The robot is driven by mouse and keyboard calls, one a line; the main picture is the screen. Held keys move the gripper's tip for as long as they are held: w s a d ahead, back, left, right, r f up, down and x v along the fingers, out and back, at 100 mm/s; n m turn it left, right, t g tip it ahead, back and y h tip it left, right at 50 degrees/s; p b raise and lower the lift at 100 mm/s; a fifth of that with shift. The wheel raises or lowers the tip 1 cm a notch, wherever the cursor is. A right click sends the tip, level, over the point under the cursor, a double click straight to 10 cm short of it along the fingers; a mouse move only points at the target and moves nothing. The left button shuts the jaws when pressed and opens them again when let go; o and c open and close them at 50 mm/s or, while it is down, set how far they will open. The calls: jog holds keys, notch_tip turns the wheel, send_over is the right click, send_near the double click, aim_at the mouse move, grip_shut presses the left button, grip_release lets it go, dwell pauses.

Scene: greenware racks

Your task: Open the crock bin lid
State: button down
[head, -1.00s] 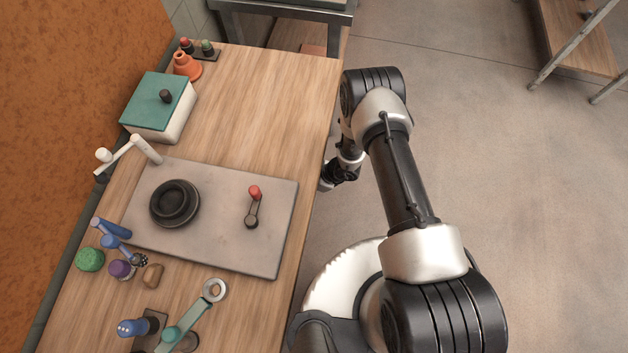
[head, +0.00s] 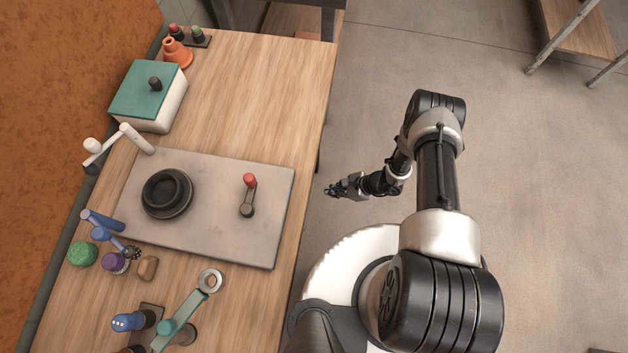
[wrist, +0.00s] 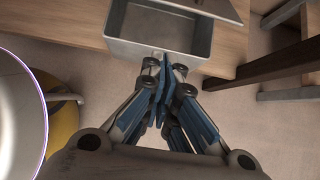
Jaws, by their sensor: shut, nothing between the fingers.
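A white box with a flat teal lid (head: 150,92) and a dark knob stands at the back left of the bench in the head view. The lid lies closed on it. It looks like the crock bin, but I cannot be sure. My gripper (head: 331,190) is off the bench's right edge, well away from this box. In the wrist view my gripper (wrist: 167,68) is shut and empty, its blue fingers together. They point toward a grey open box (wrist: 150,50) at a wooden edge. I cannot tell whether they touch it.
A grey slab (head: 225,240) on the bench carries a black round wheel (head: 166,193) and a red-knobbed lever (head: 249,181). Small tools crowd the near left. The floor right of my arm is clear.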

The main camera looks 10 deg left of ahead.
jog(key=s+b+x, duration=0.1)
jog(key=b+x, duration=0.3)
jog(key=x, duration=0.6)
jog(key=shift+w+a+r, duration=0.2)
jog(key=shift+a+r, duration=0.15)
jog(key=shift+r, duration=0.25)
jog(key=shift+w+a+r, duration=0.2)
jog(key=shift+a+r, duration=0.1)
jog(key=shift+r, duration=0.3)
jog(key=shift+w+a+r, duration=0.2)
jog(key=shift+a+r, duration=0.15)
jog(key=shift+r, duration=0.25)
jog(key=shift+h, duration=0.7)
jog(key=a+r+p, duration=0.1)
jog(key=r+p, duration=0.1)
jog(key=a+r+p, duration=0.3)
jog(key=r+p, duration=0.1)
jog(key=shift+w+a+r, duration=0.15)
jog(key=shift+r, duration=0.1)
jog(key=shift+a+r, duration=0.1)
jog(key=shift+a, duration=0.15)
jog(key=shift+d, duration=0.1)
